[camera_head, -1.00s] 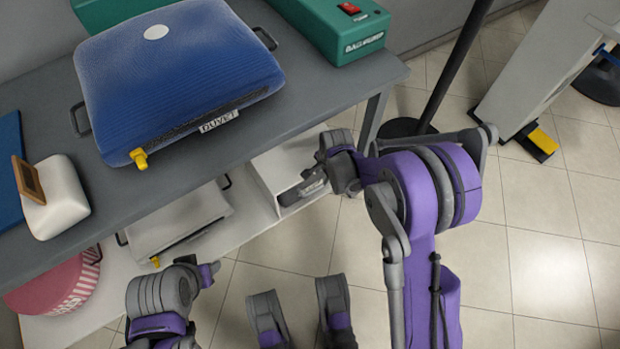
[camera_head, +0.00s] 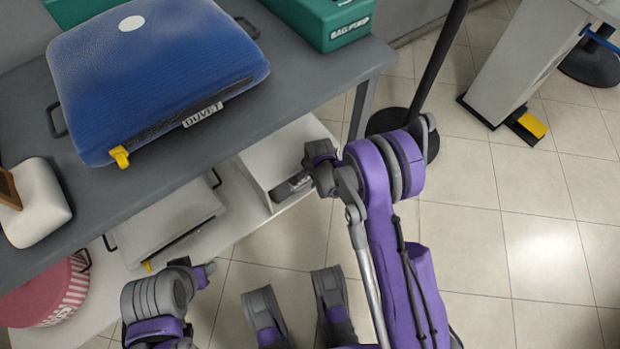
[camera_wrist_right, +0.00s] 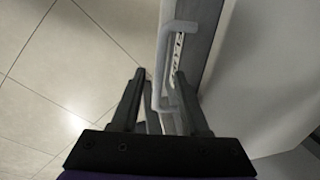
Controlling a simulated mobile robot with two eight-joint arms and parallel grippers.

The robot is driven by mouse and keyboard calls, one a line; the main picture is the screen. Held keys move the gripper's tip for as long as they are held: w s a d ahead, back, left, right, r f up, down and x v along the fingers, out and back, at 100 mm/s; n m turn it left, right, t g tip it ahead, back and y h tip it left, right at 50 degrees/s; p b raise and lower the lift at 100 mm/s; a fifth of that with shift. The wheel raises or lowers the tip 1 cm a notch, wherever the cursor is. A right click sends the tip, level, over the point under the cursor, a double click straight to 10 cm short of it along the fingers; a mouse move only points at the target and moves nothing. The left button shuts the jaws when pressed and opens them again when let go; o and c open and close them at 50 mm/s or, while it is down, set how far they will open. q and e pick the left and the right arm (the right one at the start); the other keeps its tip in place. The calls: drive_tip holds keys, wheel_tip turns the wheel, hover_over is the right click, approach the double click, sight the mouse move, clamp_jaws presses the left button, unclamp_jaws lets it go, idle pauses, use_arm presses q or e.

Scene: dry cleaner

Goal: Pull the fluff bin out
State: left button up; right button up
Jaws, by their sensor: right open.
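The fluff bin (camera_head: 287,152) is a white box at the right end of the lower shelf. Contact is not clear.
The grey table (camera_head: 225,150) overhangs the lower shelf (camera_head: 235,235). On it are a blue duvet bag (camera_head: 160,70) and a green box (camera_head: 325,20). A light bag (camera_head: 165,220) lies left of the bin. A dark pole stand (camera_head: 400,123) is behind my right arm.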

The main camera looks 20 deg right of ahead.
clamp_jaws()
idle(1.4)
